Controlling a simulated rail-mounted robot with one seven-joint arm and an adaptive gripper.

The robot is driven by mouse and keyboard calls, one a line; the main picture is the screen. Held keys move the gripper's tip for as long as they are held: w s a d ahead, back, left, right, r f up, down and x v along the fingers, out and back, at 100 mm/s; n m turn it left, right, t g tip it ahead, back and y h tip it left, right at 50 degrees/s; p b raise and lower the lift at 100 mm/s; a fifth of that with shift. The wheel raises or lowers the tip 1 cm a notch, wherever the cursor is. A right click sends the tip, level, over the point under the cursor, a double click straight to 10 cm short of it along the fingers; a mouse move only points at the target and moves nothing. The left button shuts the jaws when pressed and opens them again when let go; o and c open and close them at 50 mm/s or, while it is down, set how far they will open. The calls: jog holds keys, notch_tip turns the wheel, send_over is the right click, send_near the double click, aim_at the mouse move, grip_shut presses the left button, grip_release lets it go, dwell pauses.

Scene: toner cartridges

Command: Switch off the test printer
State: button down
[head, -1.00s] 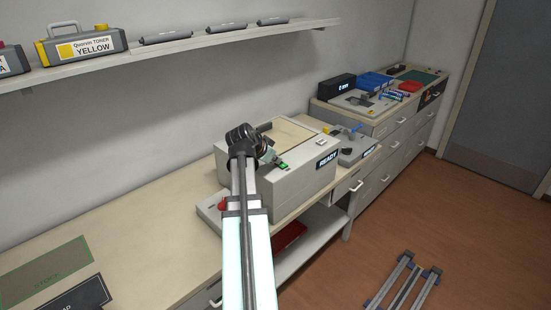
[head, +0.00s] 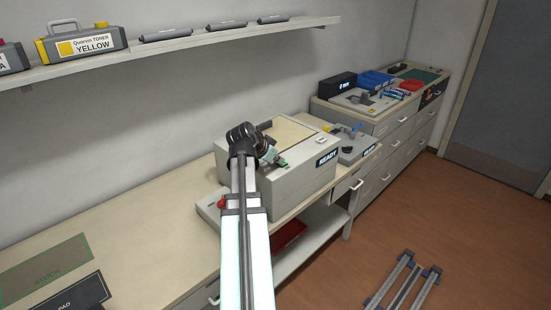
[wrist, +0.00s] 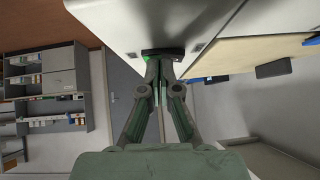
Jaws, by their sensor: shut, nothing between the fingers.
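The test printer (head: 290,188) is a pale grey box on the bench with a tan top and a lit READY display (head: 328,158). It also fills the top of the wrist view (wrist: 115,25). My gripper (head: 279,163) is at the printer's front top edge, partly hidden behind my arm. In the wrist view my gripper (wrist: 163,62) is shut, with its fingertips at a dark switch-like part (wrist: 163,51) with green beside it. The fingertips hide part of it, and I cannot tell whether they touch it.
A shelf (head: 180,52) above holds a yellow toner cartridge (head: 85,44) and several dark rollers. A grey device (head: 350,142) stands right of the printer. A red tray (head: 289,236) is below the bench. The bench left of the printer is mostly clear.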

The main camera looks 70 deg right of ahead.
jog(key=shift+r, duration=0.2)
jog(key=shift+r+p, duration=0.3)
jog(key=shift+r, duration=0.05)
jog(key=r, duration=0.1)
jog(key=r+p, duration=0.1)
jog(key=r, duration=0.1)
jog(key=shift+s+a+r, duration=0.2)
jog(key=shift+a+r, duration=0.05)
jog(key=shift+r, duration=0.05)
jog(key=b+v, duration=0.2)
jog(key=v, duration=0.7)
jog(key=shift+a+b, duration=0.25)
jog(key=shift+b, duration=0.1)
